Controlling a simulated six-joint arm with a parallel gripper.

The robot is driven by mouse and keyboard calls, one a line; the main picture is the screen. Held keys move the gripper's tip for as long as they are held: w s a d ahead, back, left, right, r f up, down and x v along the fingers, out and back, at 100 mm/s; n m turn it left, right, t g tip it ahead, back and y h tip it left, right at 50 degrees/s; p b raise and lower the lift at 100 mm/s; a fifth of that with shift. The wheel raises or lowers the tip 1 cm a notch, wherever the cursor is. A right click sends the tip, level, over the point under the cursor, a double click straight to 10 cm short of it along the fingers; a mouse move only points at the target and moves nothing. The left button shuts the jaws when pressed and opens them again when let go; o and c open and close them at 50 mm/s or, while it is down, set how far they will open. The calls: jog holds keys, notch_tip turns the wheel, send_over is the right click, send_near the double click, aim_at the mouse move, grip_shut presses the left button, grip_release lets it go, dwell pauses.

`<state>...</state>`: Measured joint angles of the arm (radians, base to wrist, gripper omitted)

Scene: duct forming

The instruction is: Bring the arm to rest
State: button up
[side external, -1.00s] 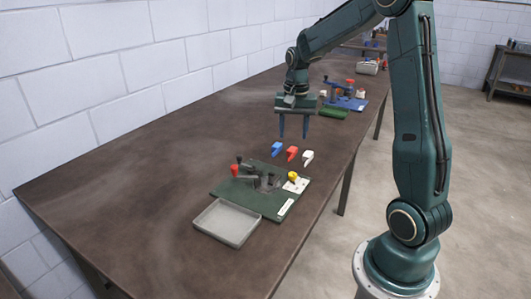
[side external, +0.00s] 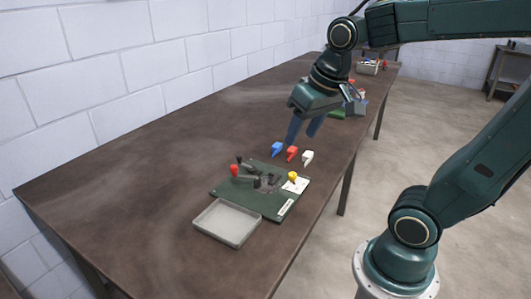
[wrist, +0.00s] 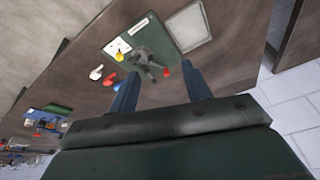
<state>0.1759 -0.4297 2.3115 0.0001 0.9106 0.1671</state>
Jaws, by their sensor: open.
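My gripper (side external: 304,130) is raised above the table, tilted, with its two blue fingers apart and nothing between them. In the wrist view my gripper (wrist: 162,90) shows its fingers spread, pointing toward the table. The green forming board (side external: 250,200) lies on the table in front of it, carrying a dark grey fixture, a red knob (side external: 235,170) and a yellow piece (side external: 293,176). Blue (side external: 277,148), red (side external: 292,152) and white (side external: 307,157) pieces stand in a row behind the board, below and close to the gripper in the side view.
A grey tray (side external: 227,222) sits at the board's near side; it also shows in the wrist view (wrist: 188,28). More equipment stands farther along the table (side external: 120,190), partly hidden behind my gripper. A block wall (side external: 130,60) runs along the back. The table's left part is clear.

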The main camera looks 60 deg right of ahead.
jog(key=s+a+n+t, duration=0.1)
jog(key=s+a+n, duration=0.3)
jog(key=s, duration=0.2)
jog(key=shift+s+a+f+t+y, duration=0.2)
jog(key=shift+s+f+t+y, duration=0.05)
jog(key=shift+s+t+y, duration=0.1)
